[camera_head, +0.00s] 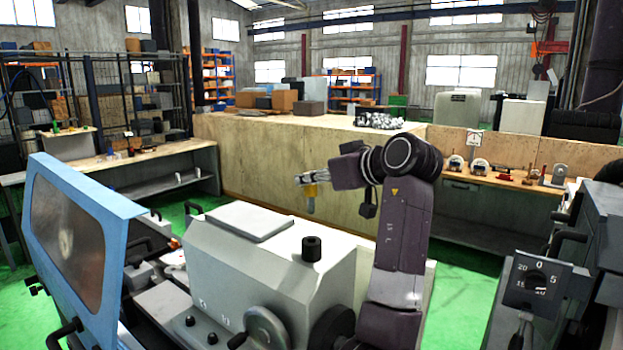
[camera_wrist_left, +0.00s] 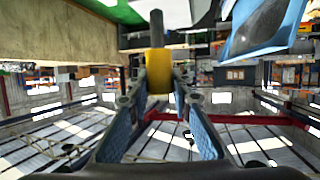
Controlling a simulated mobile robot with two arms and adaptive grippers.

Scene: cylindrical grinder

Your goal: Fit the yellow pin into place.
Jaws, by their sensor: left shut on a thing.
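The yellow pin (camera_head: 310,190) hangs from my left gripper (camera_head: 309,178) in the head view, its thin grey end pointing down. In the left wrist view the pin (camera_wrist_left: 157,72) shows a yellow collar and a grey shaft, and the left gripper (camera_wrist_left: 157,92) has its two blue-padded fingers on either side of the collar. The pin is held in the air behind the light grey grinder housing (camera_head: 255,265), apart from it in the picture. I cannot make out the place where the pin fits. My right gripper is not in view.
A black knob (camera_head: 311,248) stands on the grinder housing below the pin. A blue-framed guard (camera_head: 85,235) rises at the left. A wooden partition (camera_head: 265,165) stands behind. A bench with gauges (camera_head: 480,167) is at the right, and a dial unit (camera_head: 538,283) stands at the lower right.

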